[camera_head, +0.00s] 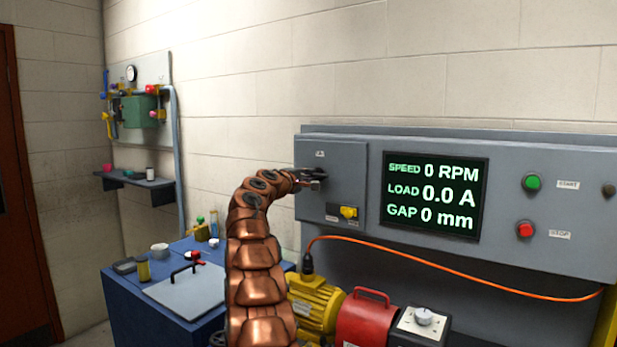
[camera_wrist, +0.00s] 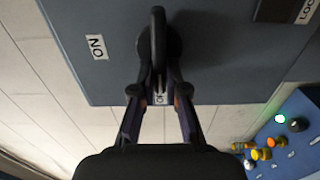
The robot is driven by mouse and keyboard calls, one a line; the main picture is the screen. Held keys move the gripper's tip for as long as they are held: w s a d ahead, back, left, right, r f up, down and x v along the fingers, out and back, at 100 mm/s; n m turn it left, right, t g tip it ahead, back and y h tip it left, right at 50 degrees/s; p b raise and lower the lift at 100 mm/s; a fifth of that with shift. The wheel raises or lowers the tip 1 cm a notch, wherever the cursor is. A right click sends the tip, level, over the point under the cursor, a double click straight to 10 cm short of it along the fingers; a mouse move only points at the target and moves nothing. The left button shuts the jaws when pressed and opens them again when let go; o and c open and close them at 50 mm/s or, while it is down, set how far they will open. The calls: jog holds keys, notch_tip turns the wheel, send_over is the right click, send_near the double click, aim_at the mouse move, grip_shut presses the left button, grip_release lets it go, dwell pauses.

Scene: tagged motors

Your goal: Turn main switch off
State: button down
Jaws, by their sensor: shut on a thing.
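The main switch is on the grey wall cabinet (camera_head: 335,235), left of the display. In the wrist view its dark handle (camera_wrist: 158,28) stands out from a round black hub, lengthwise in the picture. My gripper (camera_wrist: 160,82) is shut on the handle, one finger on each side. In the head view my gripper (camera_head: 314,178) is at the cabinet's upper left and mostly covers the switch. A white ON label (camera_wrist: 97,47) lies to the left of the hub. Another small label (camera_wrist: 160,99) shows between my fingers, partly hidden; I cannot read it fully.
The display (camera_head: 434,196) reads 0 RPM, 0.0 A and 0 mm. A yellow knob (camera_head: 348,212) is below the switch. A green button (camera_head: 532,182) and red button (camera_head: 525,230) are at right. A yellow motor (camera_head: 316,305) and orange cable (camera_head: 430,264) lie below.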

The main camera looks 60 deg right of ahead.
jog(key=c, duration=1.2)
grip_release()
jog(key=shift+a, duration=0.1)
jog(key=a, duration=1.1)
jog(key=shift+s+a, duration=0.25)
jog(key=shift+a, duration=0.15)
